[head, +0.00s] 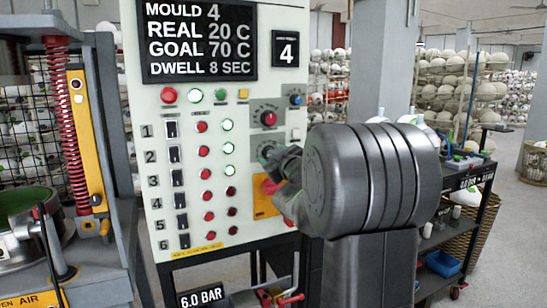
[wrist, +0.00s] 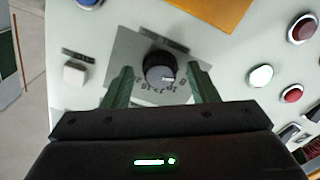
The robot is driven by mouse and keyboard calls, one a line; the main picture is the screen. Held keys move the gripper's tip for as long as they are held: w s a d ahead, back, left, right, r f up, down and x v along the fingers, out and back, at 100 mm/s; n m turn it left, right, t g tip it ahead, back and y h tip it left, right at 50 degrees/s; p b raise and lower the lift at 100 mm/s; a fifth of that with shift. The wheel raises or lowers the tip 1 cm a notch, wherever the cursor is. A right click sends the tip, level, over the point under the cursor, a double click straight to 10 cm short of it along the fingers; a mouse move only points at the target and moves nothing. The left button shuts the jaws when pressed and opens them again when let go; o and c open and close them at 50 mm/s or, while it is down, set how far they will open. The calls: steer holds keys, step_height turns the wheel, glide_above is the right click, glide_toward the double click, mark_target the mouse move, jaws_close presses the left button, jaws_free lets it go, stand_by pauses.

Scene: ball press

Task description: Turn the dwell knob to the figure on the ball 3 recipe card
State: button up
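A dark round knob (wrist: 158,68) with a white pointer mark sits on a grey dial plate (wrist: 125,48) in the wrist view. The mark points to the lower right in that picture; the dial figures are too blurred to read surely. My gripper (wrist: 162,78) is open, one green finger on each side of the knob, with gaps showing. In the head view the same knob (head: 265,150) is partly hidden behind my gripper (head: 278,158). The panel display (head: 200,40) reads mould 4, real 20 C, goal 70 C, dwell 8 sec. I see no recipe card.
A red-centred knob (head: 268,118) sits above, and a blue knob (head: 296,99) higher right. An orange plate (head: 262,208) is below. Rows of lit buttons (head: 203,150) stand at left. A tool cart (head: 465,190) and ball racks (head: 450,85) are at right.

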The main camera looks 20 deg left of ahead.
steer(key=shift+d, duration=0.1)
steer(key=v, duration=1.3)
steer(key=shift+s+d, duration=0.15)
steer(key=shift+s, duration=0.15)
steer(key=shift+w, duration=0.1)
steer(key=x, duration=1.3)
steer(key=shift+w+a, duration=0.2)
steer(key=shift+a, duration=0.05)
